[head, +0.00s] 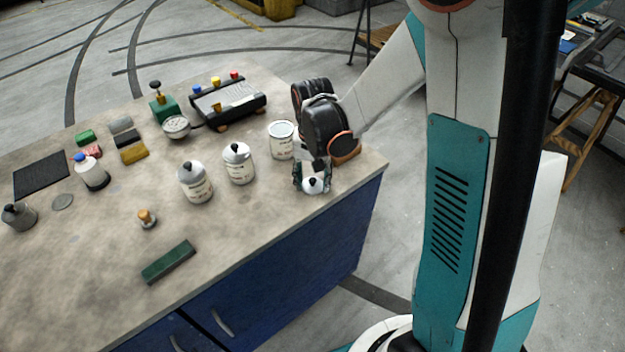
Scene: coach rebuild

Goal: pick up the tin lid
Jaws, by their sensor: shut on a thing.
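My gripper (312,178) is over the right end of the workbench, pointing down. It is shut on the tin lid (316,186), a pale round lid with a dark knob. I cannot tell whether the lid touches the bench top. An open white tin (282,141) stands just left of and behind my gripper. Two more white tins, one in the middle (239,165) and one further left (195,183), have pale lids with dark knobs on them.
The workbench top (240,235) is bare toward the front right. A green block (169,262) and a small orange-topped knob (147,218) lie left. A black device with coloured knobs (229,104) and a gauge (176,126) stand behind.

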